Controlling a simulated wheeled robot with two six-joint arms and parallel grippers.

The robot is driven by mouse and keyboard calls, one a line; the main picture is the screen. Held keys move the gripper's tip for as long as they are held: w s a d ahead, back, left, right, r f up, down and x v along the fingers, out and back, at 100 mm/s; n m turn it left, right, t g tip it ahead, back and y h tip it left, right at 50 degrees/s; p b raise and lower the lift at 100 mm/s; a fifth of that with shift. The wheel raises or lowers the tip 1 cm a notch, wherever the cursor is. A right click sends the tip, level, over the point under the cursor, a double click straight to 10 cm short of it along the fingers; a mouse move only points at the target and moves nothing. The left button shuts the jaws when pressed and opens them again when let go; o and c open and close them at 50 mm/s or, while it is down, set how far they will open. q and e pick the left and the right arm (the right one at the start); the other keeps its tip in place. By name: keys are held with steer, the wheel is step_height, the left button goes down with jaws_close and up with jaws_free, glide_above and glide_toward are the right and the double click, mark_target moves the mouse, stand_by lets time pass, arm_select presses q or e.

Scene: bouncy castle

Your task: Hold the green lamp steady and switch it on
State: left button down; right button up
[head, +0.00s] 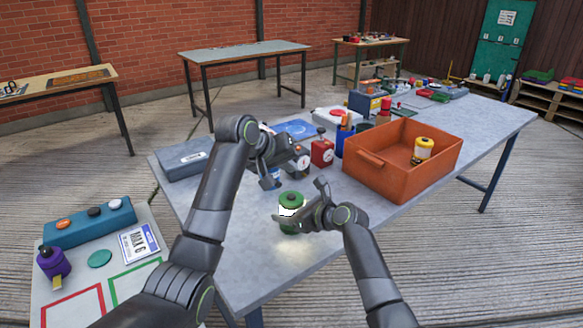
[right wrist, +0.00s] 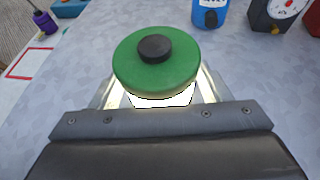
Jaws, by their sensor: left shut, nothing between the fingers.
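The green lamp (head: 291,198) stands upright on the grey table, with a dark round button on its green cap. Its body glows white and a bright patch lies on the table around it. The lamp also shows in the right wrist view (right wrist: 155,75), where the fingers lie on both sides of its glowing body. My right gripper (head: 300,214) is shut on the lamp below the cap. My left gripper (head: 270,182) is shut and empty, apart from the lamp, up and to the left of its cap in the head view.
An orange crate (head: 380,188) with a yellow object (head: 423,148) inside stands to the right. A red timer (head: 322,153) and a grey case (head: 188,158) are behind the lamp. A side table at left holds a blue button box (head: 88,224) and a purple item (head: 53,262). The table's front is clear.

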steer(key=shift+o, duration=1.2)
